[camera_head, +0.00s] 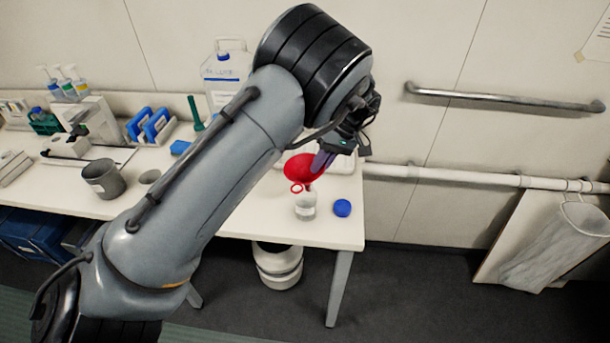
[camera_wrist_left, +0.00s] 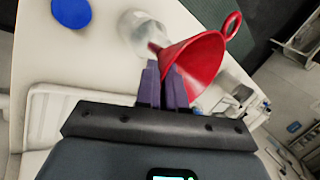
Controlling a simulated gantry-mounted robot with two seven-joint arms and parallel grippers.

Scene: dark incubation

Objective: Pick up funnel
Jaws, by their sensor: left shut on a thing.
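The red funnel (camera_head: 302,170) is at the right end of the white table, above a small clear bottle (camera_head: 305,206). My left gripper (camera_head: 322,162) is shut on the funnel's side. In the left wrist view, the purple fingers (camera_wrist_left: 165,85) meet at the wall of the funnel (camera_wrist_left: 197,62), and its ring handle points away to the upper right. The funnel's narrow end points toward the mouth of the bottle (camera_wrist_left: 140,32); I cannot tell whether it is inside it. My right gripper is not in view.
A blue cap (camera_head: 342,208) lies right of the bottle near the table's right edge. A white tray (camera_head: 340,167) lies behind the funnel. A large jug (camera_head: 224,80), a grey beaker (camera_head: 103,179) and blue racks (camera_head: 150,126) stand farther left.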

